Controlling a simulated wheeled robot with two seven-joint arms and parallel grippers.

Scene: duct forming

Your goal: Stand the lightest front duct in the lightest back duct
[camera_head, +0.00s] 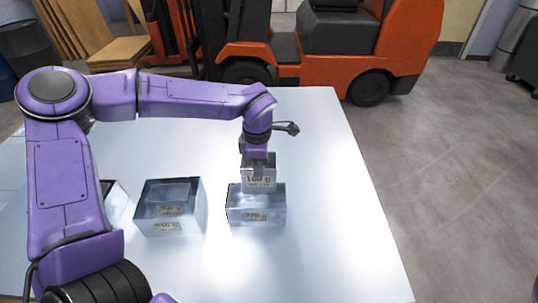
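My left gripper (258,158) points down at the table's middle and is shut on the top of a small grey metal duct (259,184), which stands upright and bears a weight label that looks like 100 or 160 g. Directly below is a wider, shiny open duct (238,213) with its own label, too small to read. The small duct's lower end overlaps the wider duct's opening; I cannot tell how deep it sits or whether it touches. Another open duct (148,215) with labels stands to the left. A further duct (112,199) is mostly hidden behind my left arm. My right gripper is not in view.
The white table (330,250) is clear to the right of the ducts and in front of them. Beyond its far edge stand an orange forklift (345,68) and wooden boards (118,50). Grey floor lies to the right.

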